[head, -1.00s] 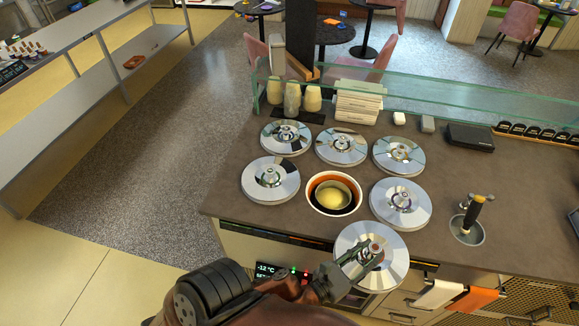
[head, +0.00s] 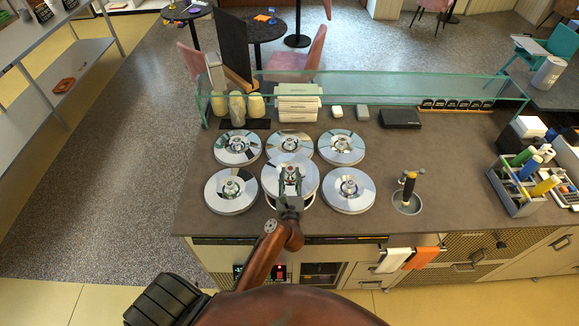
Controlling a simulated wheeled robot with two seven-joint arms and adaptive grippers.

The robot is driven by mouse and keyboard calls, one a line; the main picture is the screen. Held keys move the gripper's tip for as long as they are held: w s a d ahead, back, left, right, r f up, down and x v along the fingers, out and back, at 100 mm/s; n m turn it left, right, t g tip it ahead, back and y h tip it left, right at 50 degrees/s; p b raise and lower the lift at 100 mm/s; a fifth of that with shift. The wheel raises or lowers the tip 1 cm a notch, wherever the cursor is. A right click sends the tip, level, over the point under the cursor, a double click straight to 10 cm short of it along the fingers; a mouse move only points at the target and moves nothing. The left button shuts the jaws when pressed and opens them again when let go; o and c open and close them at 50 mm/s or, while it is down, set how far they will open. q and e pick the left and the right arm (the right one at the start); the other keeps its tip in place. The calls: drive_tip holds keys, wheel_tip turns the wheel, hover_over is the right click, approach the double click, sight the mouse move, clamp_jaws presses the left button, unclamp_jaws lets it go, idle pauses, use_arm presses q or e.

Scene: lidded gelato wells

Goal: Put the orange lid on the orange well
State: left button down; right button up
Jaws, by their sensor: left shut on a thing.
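My left gripper (head: 290,186) is shut on the knob of a round, shiny silver lid (head: 271,178). A small reddish spot shows at the knob; the rest of it is mostly hidden by the fingers. The lid is at the front middle of the counter, over the open well, and looks about level. I cannot tell whether the lid touches the rim. My right gripper is not in view.
Silver lids sit close around it: front left (head: 231,191), front right (head: 348,190), and several behind. A scoop holder (head: 407,200) stands further right. A glass screen (head: 380,88) runs along the back, with stacked boxes (head: 298,103) and cups by it.

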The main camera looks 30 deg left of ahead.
use_arm(q)
drive_tip(key=shift+w+a+r, duration=0.1)
drive_tip(key=shift+w+a, duration=0.05)
drive_tip(key=shift+w, duration=0.05)
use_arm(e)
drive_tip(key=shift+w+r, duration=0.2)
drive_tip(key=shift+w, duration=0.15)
use_arm(q)
drive_tip(key=shift+s+f, duration=0.1)
drive_tip(key=shift+f, duration=0.15)
wheel_tip(320, 180, down, 5)
drive_tip(key=b, duration=0.3)
drive_tip(key=shift+b, duration=0.3)
drive_tip(key=shift+f+b, duration=0.8)
drive_tip(key=shift+f, duration=0.4)
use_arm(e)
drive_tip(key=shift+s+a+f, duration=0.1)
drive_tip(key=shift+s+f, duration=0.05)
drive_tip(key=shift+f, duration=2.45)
use_arm(q)
drive_tip(key=shift+f+b, duration=0.3)
drive_tip(key=shift+f, duration=0.05)
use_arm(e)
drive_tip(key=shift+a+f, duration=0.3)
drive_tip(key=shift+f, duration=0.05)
